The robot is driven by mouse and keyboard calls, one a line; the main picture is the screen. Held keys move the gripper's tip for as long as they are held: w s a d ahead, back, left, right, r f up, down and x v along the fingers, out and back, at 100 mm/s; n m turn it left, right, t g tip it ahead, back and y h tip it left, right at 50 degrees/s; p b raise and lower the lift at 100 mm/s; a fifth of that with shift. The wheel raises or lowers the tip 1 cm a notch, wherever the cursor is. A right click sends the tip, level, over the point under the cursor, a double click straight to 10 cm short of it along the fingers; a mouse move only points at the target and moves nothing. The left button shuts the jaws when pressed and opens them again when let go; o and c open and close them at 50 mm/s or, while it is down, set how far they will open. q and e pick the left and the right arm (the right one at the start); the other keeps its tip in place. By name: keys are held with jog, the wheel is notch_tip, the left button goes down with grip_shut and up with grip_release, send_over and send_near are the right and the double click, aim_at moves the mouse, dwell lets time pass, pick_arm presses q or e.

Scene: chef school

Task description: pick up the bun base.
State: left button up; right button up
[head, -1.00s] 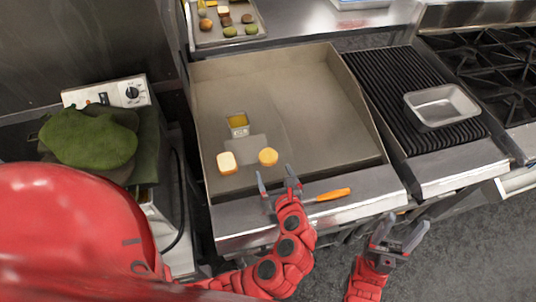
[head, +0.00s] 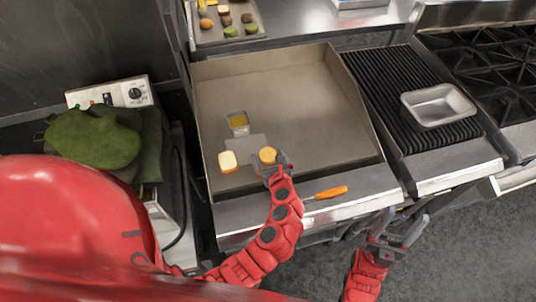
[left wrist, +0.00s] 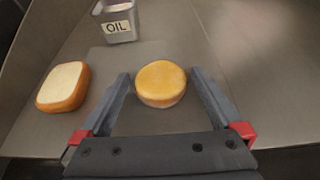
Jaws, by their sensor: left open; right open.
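The bun base, as I take it, is a round golden bun piece (head: 267,155) lying on the griddle (head: 310,120). In the left wrist view this bun base (left wrist: 161,82) sits between the fingertips of my left gripper (left wrist: 160,76), with gaps on both sides. My left gripper also shows in the head view (head: 269,164), open at the bun's near side, partly covering it. A squarish bread piece (head: 228,161) with a pale top and brown sides lies to the left; it also shows in the left wrist view (left wrist: 64,86). My right gripper (head: 405,218) is open and empty in front of the counter.
A metal container (head: 238,122) labelled OIL (left wrist: 116,20) stands behind the buns. An orange handle (head: 328,192) lies at the griddle's front edge. A metal pan (head: 438,105) sits on the ribbed grill (head: 390,90). The griddle's right side is clear.

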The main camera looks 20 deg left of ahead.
aim_at(269, 156)
pick_arm(q)
jog(key=c, duration=1.2)
notch_tip(269, 156, up, 10)
jog(key=shift+r+b, duration=0.1)
jog(key=shift+b, duration=0.5)
jog(key=shift+w, duration=0.1)
